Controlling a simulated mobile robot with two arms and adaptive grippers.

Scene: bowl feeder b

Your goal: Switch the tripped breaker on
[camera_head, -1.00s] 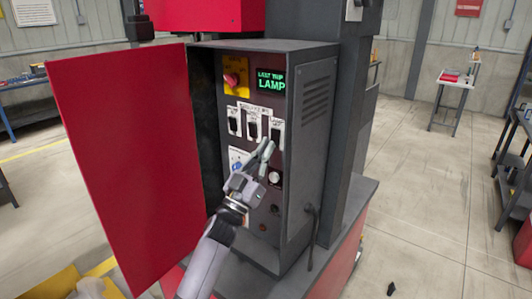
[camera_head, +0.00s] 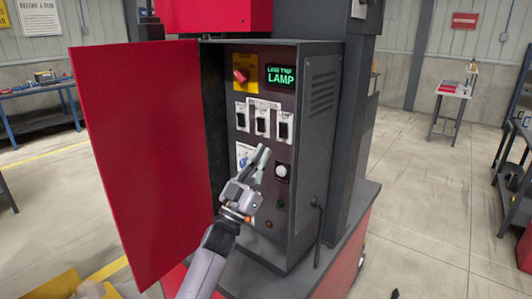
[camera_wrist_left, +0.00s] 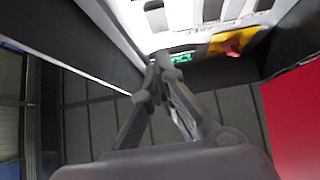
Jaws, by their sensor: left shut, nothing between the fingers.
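The open cabinet (camera_head: 322,150) has a green display (camera_head: 280,77) reading "LAST TRIP LAMP". Below it are three breakers with dark levers on white plates: left (camera_head: 242,117), middle (camera_head: 262,122) and right (camera_head: 284,125). Their lever positions and labels are too small to tell. My left gripper (camera_head: 262,151) is shut and empty, its fingertips just below the middle breaker in the head view; contact cannot be told. In the wrist view the fingertips (camera_wrist_left: 160,62) appear beside the display (camera_wrist_left: 181,58), with breaker plates cut off at the top edge. My right gripper is not in view.
The red cabinet door (camera_head: 145,160) stands open on the left. A red knob on a yellow plate (camera_head: 252,68) is beside the display. A white round knob (camera_head: 282,170) sits below the breakers, right of my gripper. A cable (camera_head: 318,225) hangs on the cabinet's right side.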

